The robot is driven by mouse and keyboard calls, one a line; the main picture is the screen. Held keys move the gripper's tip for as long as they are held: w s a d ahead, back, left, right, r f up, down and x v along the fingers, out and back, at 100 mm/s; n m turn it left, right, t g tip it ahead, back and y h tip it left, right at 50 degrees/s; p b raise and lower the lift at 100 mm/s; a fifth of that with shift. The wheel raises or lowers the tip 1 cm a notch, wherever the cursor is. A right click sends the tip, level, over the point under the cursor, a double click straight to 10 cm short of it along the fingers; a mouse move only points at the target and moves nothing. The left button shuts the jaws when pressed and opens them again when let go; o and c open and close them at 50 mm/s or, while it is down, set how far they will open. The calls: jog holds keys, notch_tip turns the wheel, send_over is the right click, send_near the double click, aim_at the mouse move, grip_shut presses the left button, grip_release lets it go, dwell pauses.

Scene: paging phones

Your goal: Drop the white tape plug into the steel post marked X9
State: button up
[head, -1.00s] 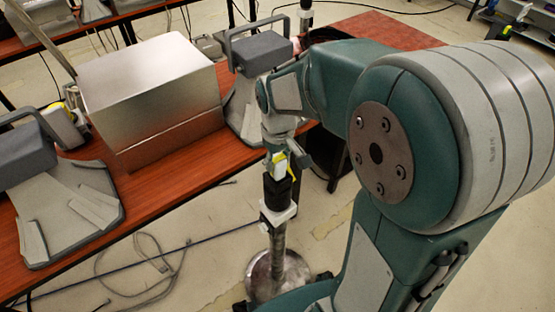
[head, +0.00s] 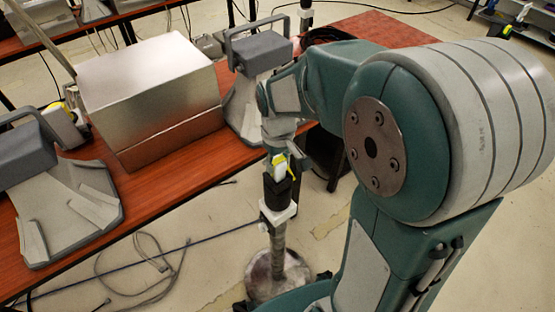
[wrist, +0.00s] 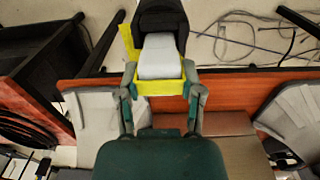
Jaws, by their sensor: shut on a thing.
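The white tape plug (wrist: 160,58), a pale block, is held between the fingers of my gripper (wrist: 160,88) in the wrist view. A yellow band lies between the fingertips beside it. In the head view the plug (head: 279,161) shows small, just above the black top (head: 277,190) of an upright steel post (head: 277,238). In the wrist view the plug overlaps the black top (wrist: 160,18); I cannot tell whether it is inside or only above. My gripper (head: 280,150) is partly hidden by my arm in the head view. No X9 mark is readable.
The post stands on a round metal base (head: 277,275) on the floor, beside a red-brown table (head: 170,165). The table bears a metal box (head: 150,85) and grey phone-like units (head: 262,52) (head: 70,210). Loose cables (head: 140,262) lie on the floor.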

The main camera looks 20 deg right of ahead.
aim_at(278, 161)
jog(key=shift+f, duration=0.4)
jog(key=shift+r, duration=0.85)
jog(key=shift+f, duration=0.8)
dwell(0.8)
jog(key=o, duration=0.9)
jog(key=shift+c, duration=0.2)
jog(key=shift+r, duration=0.1)
jog(key=shift+r, duration=5.4)
